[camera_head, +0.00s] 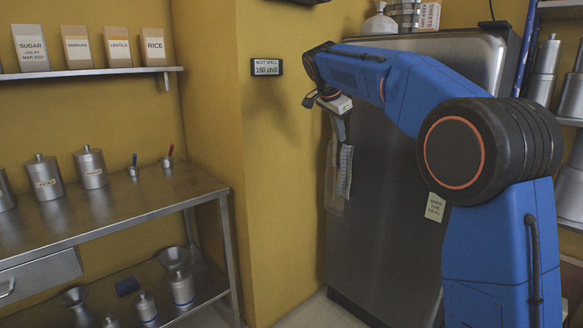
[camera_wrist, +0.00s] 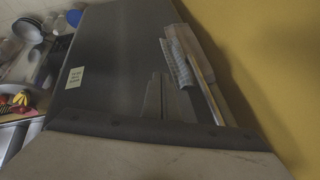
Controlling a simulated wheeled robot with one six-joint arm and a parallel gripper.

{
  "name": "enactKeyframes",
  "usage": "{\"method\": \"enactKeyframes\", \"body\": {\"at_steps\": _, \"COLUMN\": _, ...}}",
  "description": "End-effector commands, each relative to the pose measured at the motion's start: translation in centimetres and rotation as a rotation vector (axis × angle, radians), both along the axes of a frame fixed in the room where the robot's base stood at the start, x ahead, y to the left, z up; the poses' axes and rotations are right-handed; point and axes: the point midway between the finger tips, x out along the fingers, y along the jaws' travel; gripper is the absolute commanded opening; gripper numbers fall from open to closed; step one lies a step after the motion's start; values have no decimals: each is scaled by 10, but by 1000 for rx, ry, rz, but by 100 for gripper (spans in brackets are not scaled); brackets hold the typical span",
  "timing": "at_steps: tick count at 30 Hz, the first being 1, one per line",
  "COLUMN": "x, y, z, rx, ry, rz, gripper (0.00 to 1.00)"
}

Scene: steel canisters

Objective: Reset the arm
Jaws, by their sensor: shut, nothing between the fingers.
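My gripper (camera_wrist: 158,78) shows in the wrist view as two dark fingers lying together, with nothing between them. Its pale body fills the bottom of that view. In the head view my gripper (camera_head: 340,128) hangs small below the end of my blue arm, pointing down in front of the left edge of the steel fridge. My arm is raised and reaches across the fridge to the left. Its fingertips are hard to make out there.
The tall steel fridge (camera_head: 390,222) stands close behind my arm. Cloths (camera_head: 345,172) hang by its left edge, near below my gripper. A yellow wall (camera_head: 285,190) is to the left. A steel table (camera_head: 120,210) with several canisters stands farther left, below a shelf (camera_head: 95,73) of packets.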

Motion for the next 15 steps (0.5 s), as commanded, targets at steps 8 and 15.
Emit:
{"method": "enactKeyframes", "body": {"at_steps": 8, "x": -85, "y": -45, "z": -3, "rx": -29, "ry": 75, "rz": 184, "gripper": 0}}
{"method": "enactKeyframes", "body": {"at_steps": 15, "x": -162, "y": -76, "z": -20, "rx": -51, "ry": 126, "rz": 343, "gripper": 0}}
